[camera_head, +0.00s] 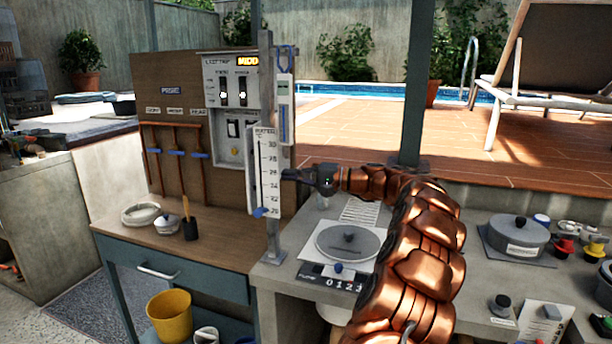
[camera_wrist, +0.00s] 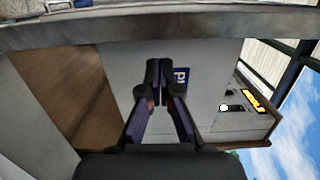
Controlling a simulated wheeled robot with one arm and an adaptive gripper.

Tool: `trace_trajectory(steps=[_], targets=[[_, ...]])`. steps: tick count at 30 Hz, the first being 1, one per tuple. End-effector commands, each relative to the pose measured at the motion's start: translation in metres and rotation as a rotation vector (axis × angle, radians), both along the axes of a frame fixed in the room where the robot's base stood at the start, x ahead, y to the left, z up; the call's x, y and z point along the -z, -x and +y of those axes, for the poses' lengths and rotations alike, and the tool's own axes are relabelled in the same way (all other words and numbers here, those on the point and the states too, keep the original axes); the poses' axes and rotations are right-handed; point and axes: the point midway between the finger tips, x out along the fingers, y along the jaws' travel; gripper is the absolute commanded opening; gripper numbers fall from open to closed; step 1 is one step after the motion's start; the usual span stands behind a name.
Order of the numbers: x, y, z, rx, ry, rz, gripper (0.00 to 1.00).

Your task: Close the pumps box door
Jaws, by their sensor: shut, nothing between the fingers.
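The pumps box (camera_head: 234,150) is a grey box below the lighting panel, with a switch and a round knob showing inside. Its door (camera_head: 250,172) stands open, seen nearly edge-on and partly hidden by a white temperature scale. In the wrist view a light grey panel, apparently the door's outer face (camera_wrist: 210,92), carries a blue label whose visible letters read "PU". My gripper (camera_head: 286,175) reaches left beside the post, to the right of the door. Its shut, empty fingers (camera_wrist: 157,68) point at the grey panel; I cannot tell whether they touch it.
A grey post (camera_head: 269,215) with the temperature scale (camera_head: 266,165) stands close to my fingertips. The lighting panel (camera_head: 230,80) sits above the box. A round grey lid (camera_head: 348,242) lies on the counter under my arm. A white coil (camera_head: 140,214) lies on the wooden bench.

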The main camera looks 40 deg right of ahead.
Motion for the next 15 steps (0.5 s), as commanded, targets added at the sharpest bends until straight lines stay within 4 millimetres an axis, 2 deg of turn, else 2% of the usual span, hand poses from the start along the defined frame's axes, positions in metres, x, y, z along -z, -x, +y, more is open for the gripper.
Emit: trace_trajectory(steps=[6,15], targets=[[-0.001,-0.030,0.024,-0.004,0.001,0.001,0.00],[0.000,-0.052,0.040,0.001,0.000,0.000,0.00]])
